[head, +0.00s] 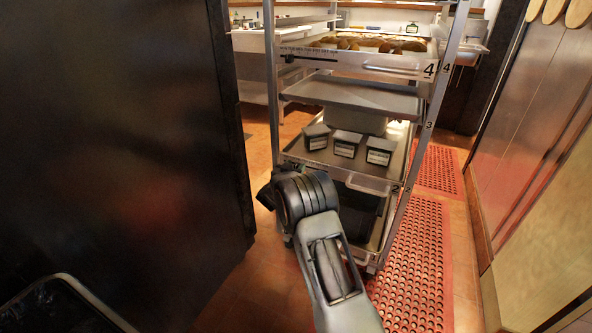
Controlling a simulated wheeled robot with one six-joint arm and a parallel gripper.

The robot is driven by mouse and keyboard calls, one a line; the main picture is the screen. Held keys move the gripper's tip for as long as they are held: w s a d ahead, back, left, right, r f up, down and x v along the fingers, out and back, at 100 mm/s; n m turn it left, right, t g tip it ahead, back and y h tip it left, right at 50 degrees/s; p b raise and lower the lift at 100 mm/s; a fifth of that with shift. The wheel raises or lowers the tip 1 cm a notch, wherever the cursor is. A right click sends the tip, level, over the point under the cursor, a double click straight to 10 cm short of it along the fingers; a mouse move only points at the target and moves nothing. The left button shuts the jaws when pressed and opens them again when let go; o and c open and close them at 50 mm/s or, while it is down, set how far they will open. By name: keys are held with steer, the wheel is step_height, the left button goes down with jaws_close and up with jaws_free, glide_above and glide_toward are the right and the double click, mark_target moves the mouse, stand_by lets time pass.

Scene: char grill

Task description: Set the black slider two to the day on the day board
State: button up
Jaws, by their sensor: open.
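A strip with fine marks runs along the front edge of the rack's level 4 (350,62). A small dark piece (290,58) sits near its left end; I cannot tell if it is a slider. I cannot make out a day board or a slider marked two. The front edge of level 2 (350,180) is partly behind my arm. My arm reaches up from the bottom centre to a dark joint in front of the rack's lower left. My gripper's fingers do not show.
A dark panel (120,140) blocks the left. Red perforated mats (415,260) cover the floor at right, beside metal cabinets (530,120).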

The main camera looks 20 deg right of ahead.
steer(key=shift+w+d, duration=0.25)
steer(key=shift+d, duration=0.05)
jaws_close()
stand_by(0.4)
